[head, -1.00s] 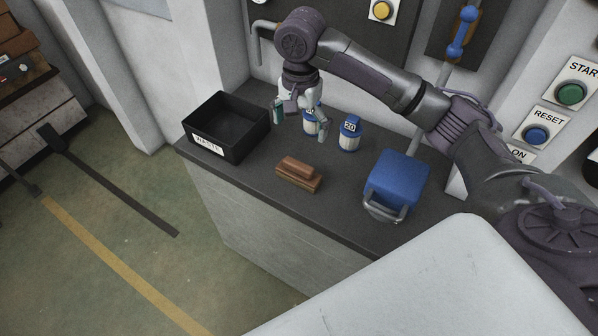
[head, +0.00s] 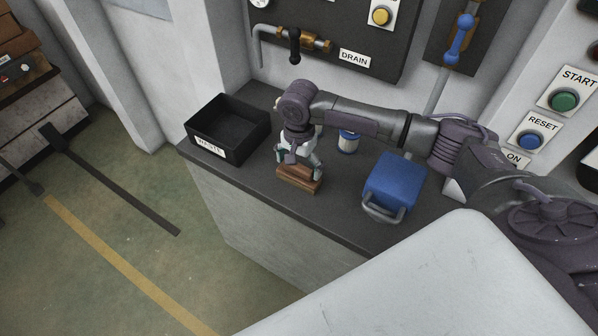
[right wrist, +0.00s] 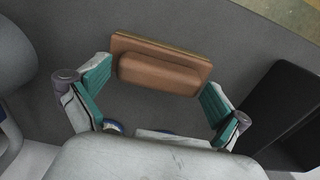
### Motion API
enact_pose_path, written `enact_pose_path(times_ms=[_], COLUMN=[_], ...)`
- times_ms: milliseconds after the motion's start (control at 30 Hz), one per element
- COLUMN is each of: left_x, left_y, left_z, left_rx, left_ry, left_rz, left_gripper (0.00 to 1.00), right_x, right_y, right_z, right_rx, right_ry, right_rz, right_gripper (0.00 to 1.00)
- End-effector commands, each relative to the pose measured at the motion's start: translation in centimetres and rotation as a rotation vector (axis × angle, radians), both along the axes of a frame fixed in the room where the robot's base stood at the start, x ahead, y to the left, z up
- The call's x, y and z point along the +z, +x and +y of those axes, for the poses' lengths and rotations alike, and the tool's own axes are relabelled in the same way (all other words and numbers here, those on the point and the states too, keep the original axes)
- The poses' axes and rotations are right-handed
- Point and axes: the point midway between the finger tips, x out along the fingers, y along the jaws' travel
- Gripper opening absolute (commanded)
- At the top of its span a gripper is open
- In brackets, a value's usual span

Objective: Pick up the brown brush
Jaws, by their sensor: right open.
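The brown brush (head: 297,181) lies on the dark counter, partly hidden behind my right gripper in the head view. In the right wrist view the brush (right wrist: 160,66) lies at the top centre, its long side across the picture. My right gripper (head: 299,172) is open and just above the brush in the head view. In the right wrist view the teal fingertips of my right gripper (right wrist: 155,88) stand apart near the two ends of the brush, with nothing held. I cannot tell whether they touch it. My left gripper is not in view.
A black bin (head: 232,128) stands on the counter left of the brush. A blue and white bottle (head: 348,143) stands behind my right gripper. A blue box with a grey handle (head: 395,184) stands to the right. The counter (head: 262,171) is bare between bin and brush.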

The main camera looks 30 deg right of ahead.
Motion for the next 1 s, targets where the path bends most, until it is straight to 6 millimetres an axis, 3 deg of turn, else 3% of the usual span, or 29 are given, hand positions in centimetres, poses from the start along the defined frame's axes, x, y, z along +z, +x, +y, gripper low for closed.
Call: enact_pose_path(times_ms=[300, 600, 867, 1000], left_x=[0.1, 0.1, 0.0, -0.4], left_y=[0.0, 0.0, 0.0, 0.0], left_z=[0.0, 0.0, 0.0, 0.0], left_rx=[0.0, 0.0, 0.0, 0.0], left_ry=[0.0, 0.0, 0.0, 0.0], left_rz=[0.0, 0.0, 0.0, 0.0], left_gripper=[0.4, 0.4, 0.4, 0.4], right_x=[-0.6, -0.6, -0.3, 1.4], right_y=[0.0, 0.0, 0.0, 0.1], right_z=[0.0, 0.0, 0.0, 0.0], right_rx=[0.0, 0.0, 0.0, 0.0], right_ry=[0.001, 0.0, 0.001, 0.002], right_rz=[-0.001, 0.0, -0.001, -0.003], right_gripper=[0.98, 0.49, 0.49, 0.49])
